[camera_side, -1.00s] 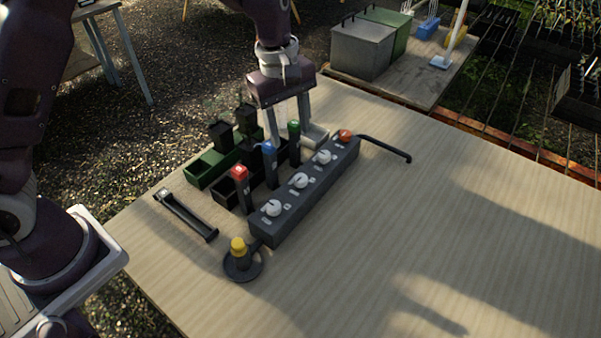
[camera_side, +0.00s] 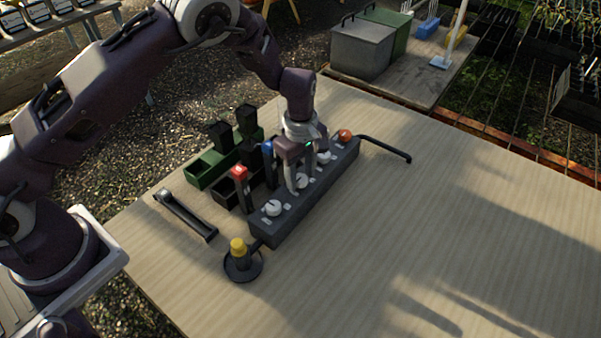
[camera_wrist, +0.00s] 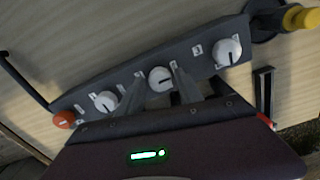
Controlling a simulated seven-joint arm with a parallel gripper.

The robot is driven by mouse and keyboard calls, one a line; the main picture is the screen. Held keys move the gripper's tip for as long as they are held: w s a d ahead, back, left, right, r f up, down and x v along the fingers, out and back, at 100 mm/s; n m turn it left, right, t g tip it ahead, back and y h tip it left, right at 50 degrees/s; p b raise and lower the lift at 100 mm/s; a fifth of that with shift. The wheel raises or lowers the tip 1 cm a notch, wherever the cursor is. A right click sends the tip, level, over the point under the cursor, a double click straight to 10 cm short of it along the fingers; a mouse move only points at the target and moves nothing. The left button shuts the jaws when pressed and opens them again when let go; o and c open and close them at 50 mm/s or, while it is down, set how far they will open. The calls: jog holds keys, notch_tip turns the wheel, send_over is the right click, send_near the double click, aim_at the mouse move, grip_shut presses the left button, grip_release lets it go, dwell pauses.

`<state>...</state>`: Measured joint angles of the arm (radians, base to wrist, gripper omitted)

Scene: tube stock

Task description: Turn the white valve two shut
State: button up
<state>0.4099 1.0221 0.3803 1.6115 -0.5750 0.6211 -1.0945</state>
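Three white valve knobs sit in a row on a long grey manifold block (camera_side: 290,218). The middle white valve (camera_side: 302,182) shows between my fingers in the wrist view (camera_wrist: 160,80), with its dark pointer line lying roughly across the picture. The near white valve (camera_side: 272,208) and the far white valve (camera_side: 324,158) stand clear. In the wrist view, a "3" is printed beside the right-hand knob (camera_wrist: 228,52). My gripper (camera_side: 299,177) is low over the block, open, with one finger on each side of the middle knob; whether they touch it is unclear.
A red knob (camera_side: 345,136) is at the block's far end. Red-topped (camera_side: 240,172) and blue-topped (camera_side: 267,147) posts stand close on the left. A yellow-topped post on a round base (camera_side: 239,250) stands near the front end. The table to the right is clear.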

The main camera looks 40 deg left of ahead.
grip_shut()
jog(key=shift+m, duration=0.4)
jog(key=m, duration=1.3)
jog(key=shift+w, duration=0.1)
jog(key=shift+m, duration=2.2)
